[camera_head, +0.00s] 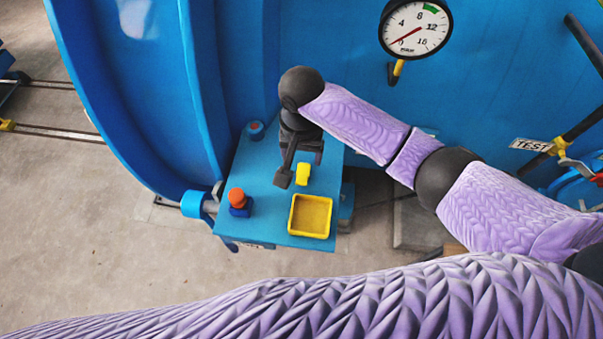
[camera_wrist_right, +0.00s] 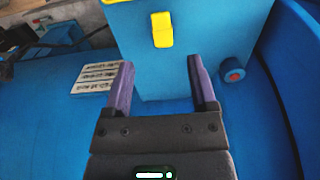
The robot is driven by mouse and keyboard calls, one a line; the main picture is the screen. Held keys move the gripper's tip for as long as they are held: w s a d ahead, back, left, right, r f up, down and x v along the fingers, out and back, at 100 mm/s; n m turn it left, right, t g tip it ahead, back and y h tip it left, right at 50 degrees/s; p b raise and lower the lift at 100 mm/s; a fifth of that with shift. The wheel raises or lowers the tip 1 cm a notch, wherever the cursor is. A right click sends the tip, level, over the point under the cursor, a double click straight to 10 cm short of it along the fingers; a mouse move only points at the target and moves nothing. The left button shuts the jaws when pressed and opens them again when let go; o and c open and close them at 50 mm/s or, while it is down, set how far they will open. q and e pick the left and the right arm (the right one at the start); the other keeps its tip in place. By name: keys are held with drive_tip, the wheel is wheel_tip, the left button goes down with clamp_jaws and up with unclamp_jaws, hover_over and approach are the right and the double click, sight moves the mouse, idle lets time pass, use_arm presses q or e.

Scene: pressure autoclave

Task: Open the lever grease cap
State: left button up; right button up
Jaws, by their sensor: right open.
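No part is labelled as the lever grease cap, so I cannot tell for sure which one it is. A blue shelf (camera_head: 265,195) carries a small yellow lever-like piece (camera_head: 303,174), an orange-topped blue fitting (camera_head: 238,200) and a round blue cap (camera_head: 255,130). My right gripper (camera_head: 299,167) is over the shelf, close to the yellow piece, open and empty. In the right wrist view its fingers (camera_wrist_right: 162,85) stand apart before a blue panel with a yellow piece (camera_wrist_right: 161,29) and a blue knob with a red centre (camera_wrist_right: 234,75). My left gripper is out of view.
A yellow tray (camera_head: 310,217) sits at the shelf's front right. The large blue autoclave body (camera_head: 330,60) with a pressure gauge (camera_head: 415,27) stands behind. A TEST sign (camera_head: 531,145) and a black bar are at right. Open floor (camera_head: 90,230) lies at left.

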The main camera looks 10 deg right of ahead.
sight(302, 181)
wheel_tip(302, 181, down, 9)
drive_tip(key=shift+s+f+b, duration=0.1)
drive_tip(key=shift+b, duration=0.55)
drive_tip(key=shift+c, duration=0.2)
clamp_jaws()
